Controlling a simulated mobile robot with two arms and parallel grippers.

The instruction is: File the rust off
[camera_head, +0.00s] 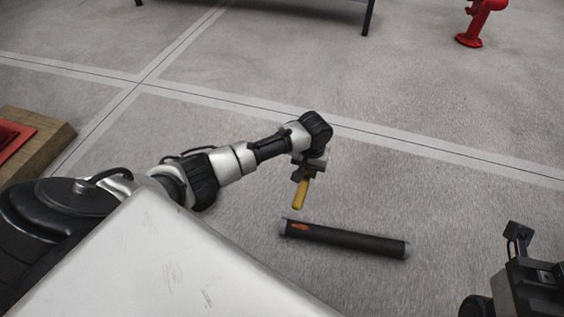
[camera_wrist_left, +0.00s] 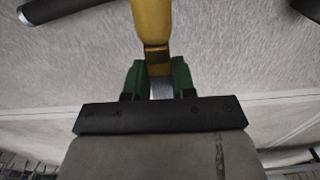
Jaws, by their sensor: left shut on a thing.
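A black bar or pipe (camera_head: 345,239) with grey ends lies on the floor, with an orange-brown rust patch (camera_head: 300,227) near its left end. My left gripper (camera_head: 306,172) is shut on a file with a yellow handle (camera_head: 300,194). The handle points down, above and just behind the pipe's left end in the picture, apart from it. In the left wrist view, the green fingers (camera_wrist_left: 158,80) close on the metal part beside the yellow handle (camera_wrist_left: 152,22). The pipe's dark end (camera_wrist_left: 62,8) shows at upper left. My right gripper (camera_head: 530,275) is partly in view at lower right; its jaws are unclear.
A wooden block (camera_head: 42,140) with a red part (camera_head: 14,136) stands at the left edge. A red pipe fitting (camera_head: 474,24) stands at the far right. Dark legs (camera_head: 368,18) of a stand show at the top. The grey floor around the pipe is clear.

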